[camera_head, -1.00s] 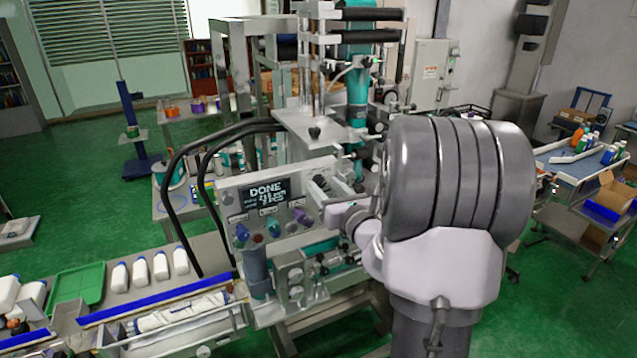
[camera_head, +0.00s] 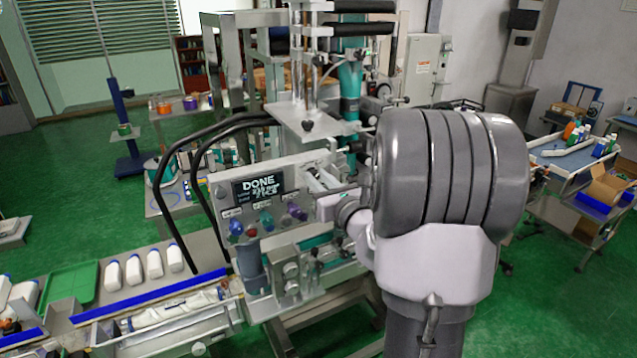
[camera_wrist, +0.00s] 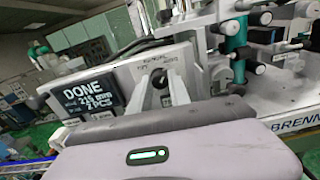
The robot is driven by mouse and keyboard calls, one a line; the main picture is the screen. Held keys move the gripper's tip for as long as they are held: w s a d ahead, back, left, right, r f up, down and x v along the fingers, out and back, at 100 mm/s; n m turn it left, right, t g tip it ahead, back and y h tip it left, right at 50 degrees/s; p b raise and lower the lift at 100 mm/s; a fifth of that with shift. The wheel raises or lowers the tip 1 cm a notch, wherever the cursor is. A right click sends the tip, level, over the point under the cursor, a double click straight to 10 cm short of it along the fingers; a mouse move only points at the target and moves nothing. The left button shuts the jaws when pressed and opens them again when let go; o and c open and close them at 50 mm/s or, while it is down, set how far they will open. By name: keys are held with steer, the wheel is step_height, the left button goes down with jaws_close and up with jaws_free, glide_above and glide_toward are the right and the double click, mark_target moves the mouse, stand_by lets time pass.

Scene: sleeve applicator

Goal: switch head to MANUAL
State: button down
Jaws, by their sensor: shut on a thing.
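The control panel (camera_head: 278,200) of the applicator carries a display (camera_head: 258,188) reading DONE. The display also shows in the wrist view (camera_wrist: 88,93). A small black selector knob (camera_wrist: 158,76) sits on the panel right of the display in the wrist view, with labels around it too small to read. My gripper (camera_wrist: 160,84) is at the panel, its two pale fingers closed around this knob. In the head view my gripper (camera_head: 322,178) reaches the panel's upper right, and my arm hides the knob. I cannot tell which position the knob points to.
Blue (camera_head: 236,228), teal (camera_head: 265,220) and purple (camera_head: 297,213) knobs sit lower on the panel. Black cables (camera_head: 185,185) arch at its left. A teal column (camera_head: 350,90) rises behind. A conveyor (camera_head: 175,313) with white bottles lies at front left.

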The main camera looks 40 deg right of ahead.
steer(key=n+b, duration=0.2)
steer(key=b, duration=0.1)
steer(key=n+b, duration=0.1)
steer(key=n, duration=0.1)
steer(key=shift+f+b, duration=0.25)
steer(key=shift+b, duration=0.1)
steer(key=n+b, duration=0.3)
steer(key=b, duration=0.2)
steer(key=shift+r+n, duration=0.15)
steer(key=shift+n, duration=0.25)
steer(key=shift+r, duration=0.1)
steer(key=c, duration=1.2)
jaws_free()
